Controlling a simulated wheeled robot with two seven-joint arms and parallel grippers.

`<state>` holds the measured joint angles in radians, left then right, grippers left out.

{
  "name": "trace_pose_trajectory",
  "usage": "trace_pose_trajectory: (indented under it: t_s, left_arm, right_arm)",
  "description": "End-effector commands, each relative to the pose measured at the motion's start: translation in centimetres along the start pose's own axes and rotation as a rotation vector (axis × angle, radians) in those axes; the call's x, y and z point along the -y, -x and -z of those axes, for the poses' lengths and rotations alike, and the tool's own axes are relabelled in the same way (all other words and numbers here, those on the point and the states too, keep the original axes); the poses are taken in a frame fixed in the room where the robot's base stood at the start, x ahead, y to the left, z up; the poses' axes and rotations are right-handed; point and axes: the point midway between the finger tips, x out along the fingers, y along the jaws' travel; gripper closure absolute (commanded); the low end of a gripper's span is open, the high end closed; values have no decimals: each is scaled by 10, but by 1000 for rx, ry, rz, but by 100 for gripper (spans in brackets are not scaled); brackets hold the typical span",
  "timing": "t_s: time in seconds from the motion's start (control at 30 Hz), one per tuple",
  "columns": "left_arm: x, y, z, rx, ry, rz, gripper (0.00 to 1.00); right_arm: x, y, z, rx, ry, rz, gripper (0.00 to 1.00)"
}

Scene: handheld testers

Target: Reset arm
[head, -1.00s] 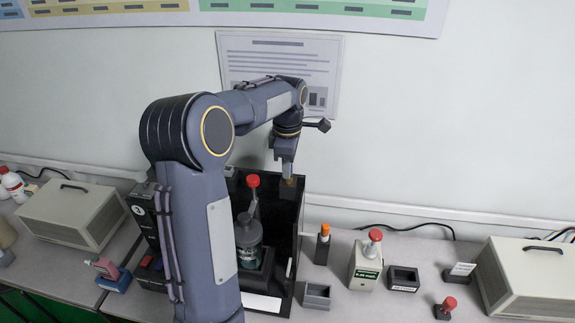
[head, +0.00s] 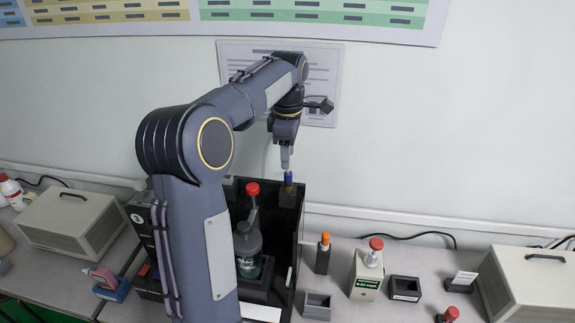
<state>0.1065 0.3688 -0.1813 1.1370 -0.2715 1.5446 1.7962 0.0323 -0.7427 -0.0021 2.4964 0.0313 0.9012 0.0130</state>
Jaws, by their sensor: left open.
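My left arm comes in from the left and reaches over a black open box (head: 303,190). My left gripper (head: 286,165) points down above the box's back right part. It is open and empty. Just below its fingertips, and apart from them as far as I can tell, a blue-topped handheld piece (head: 288,179) stands upright in a dark holder (head: 289,198). A red-topped handle (head: 252,189) and a clear glass jar (head: 247,242) stand inside the box, partly hidden by my arm. My right gripper is not in view.
Right of the box are an orange-capped tester (head: 324,252), a grey tray (head: 317,305), a red-knobbed pale device (head: 367,270) and a dark tray (head: 405,288). Beige instrument cases stand at the left (head: 75,222) and right (head: 530,285). The air above the right bench is free.

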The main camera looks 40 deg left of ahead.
Motion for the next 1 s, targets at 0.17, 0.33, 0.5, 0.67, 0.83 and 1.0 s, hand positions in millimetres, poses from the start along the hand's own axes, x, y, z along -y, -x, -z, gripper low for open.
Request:
trace_pose_trajectory:
  t_s: [0.17, 0.33, 0.5, 0.67, 0.83, 1.0]
  left_arm:
    - [0, 8, 0, 0, -1, 0, 56]
    - [0, 8, 0, 0, -1, 1, 56]
    - [2, 8, 0, 4, -12, -1, 56]
    - [28, 15, -2, 60, -186, -33, 56]
    - [94, 20, -12, 164, -598, -148, 56]
    - [170, 8, -27, 217, -1040, -314, 56]
  right_arm:
    - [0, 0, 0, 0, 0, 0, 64]
    - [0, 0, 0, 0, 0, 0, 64]
    - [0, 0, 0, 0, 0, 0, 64]
    - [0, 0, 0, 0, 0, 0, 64]
    - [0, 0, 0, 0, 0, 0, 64]
    - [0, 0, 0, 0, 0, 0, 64]
